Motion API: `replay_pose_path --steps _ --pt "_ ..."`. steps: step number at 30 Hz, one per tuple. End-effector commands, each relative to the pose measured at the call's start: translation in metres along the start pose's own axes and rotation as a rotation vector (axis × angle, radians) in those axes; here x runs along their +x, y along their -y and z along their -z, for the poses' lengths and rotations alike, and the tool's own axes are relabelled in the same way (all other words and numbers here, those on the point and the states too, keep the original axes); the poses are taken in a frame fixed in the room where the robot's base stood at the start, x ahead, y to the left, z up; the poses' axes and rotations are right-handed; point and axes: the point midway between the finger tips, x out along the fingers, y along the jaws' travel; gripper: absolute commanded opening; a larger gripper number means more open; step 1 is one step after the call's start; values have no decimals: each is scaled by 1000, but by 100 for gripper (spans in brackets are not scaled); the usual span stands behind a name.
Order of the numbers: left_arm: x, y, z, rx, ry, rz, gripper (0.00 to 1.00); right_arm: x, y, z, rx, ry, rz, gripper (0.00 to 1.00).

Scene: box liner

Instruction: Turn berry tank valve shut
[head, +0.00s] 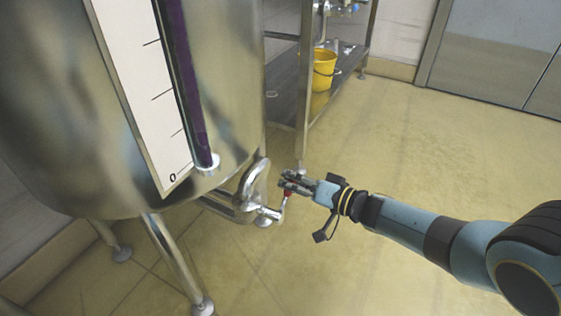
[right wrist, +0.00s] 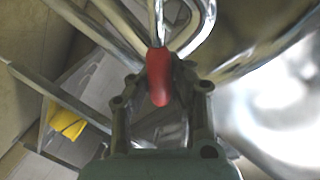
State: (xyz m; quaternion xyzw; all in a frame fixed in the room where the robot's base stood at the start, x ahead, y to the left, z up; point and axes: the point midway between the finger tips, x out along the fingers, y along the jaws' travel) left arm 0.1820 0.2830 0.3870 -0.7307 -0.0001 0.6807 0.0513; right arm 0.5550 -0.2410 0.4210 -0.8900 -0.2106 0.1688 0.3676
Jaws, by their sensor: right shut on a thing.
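The steel berry tank (head: 60,120) fills the left of the head view, with a purple level tube (head: 188,100) on a white scale. A curved outlet pipe (head: 246,192) comes out low on its right side. The red valve handle (head: 284,203) is by the pipe's end, partly hidden by my right gripper (head: 288,184). In the right wrist view the red handle (right wrist: 158,77) lies between the two fingers, and the right gripper (right wrist: 160,100) is shut on it. The handle's metal stem runs up to the pipes. My left gripper is not in view.
A metal rack (head: 303,90) with a yellow bucket (head: 322,72) stands behind the tank to the right. Tank legs (head: 176,262) stand on the floor. The tiled floor (head: 430,150) at the right is clear up to the wall and grey door.

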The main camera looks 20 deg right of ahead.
Motion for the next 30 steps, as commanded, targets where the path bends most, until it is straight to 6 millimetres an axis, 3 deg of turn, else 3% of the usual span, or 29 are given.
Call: replay_pose_path --steps 7,15,30 --pt "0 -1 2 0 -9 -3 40 -4 -28 -8 232 51 -13 0" --pt "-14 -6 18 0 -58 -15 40 -1 -49 -17 467 97 -14 0" --pt "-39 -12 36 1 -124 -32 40 2 -66 -30 716 146 -15 0"
